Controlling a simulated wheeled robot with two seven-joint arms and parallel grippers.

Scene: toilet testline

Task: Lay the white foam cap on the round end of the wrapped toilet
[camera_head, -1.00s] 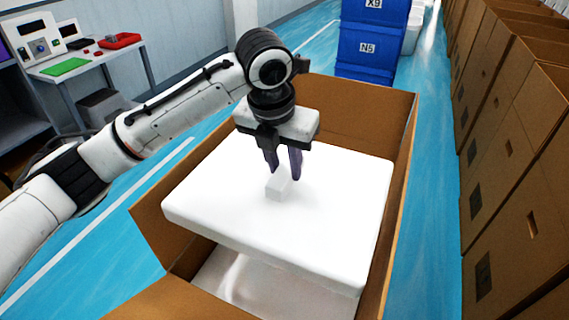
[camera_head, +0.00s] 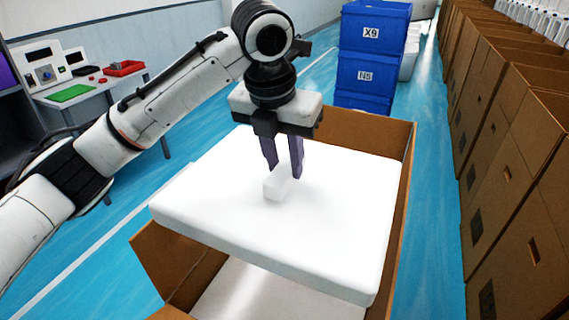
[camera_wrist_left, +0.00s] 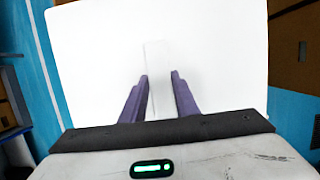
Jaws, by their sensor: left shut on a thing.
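The white foam cap (camera_head: 310,230) is a thick flat slab with a small raised block on top. My left gripper (camera_head: 282,168) is shut on that block and holds the cap over the open cardboard box. In the left wrist view the two purple fingers (camera_wrist_left: 160,95) stand on either side of the block, with the cap (camera_wrist_left: 225,70) filling most of the view. The cap looks slightly tilted. Under its near edge a pale wrapped surface (camera_head: 245,295) shows inside the box, probably the wrapped toilet; its round end is hidden. My right gripper is not in view.
The open cardboard box (camera_head: 145,262) surrounds the space below the cap. Tall cardboard boxes (camera_head: 520,170) line the right side. Blue crates (camera_head: 365,75) are stacked behind. A table (camera_head: 110,88) with devices stands at the back left.

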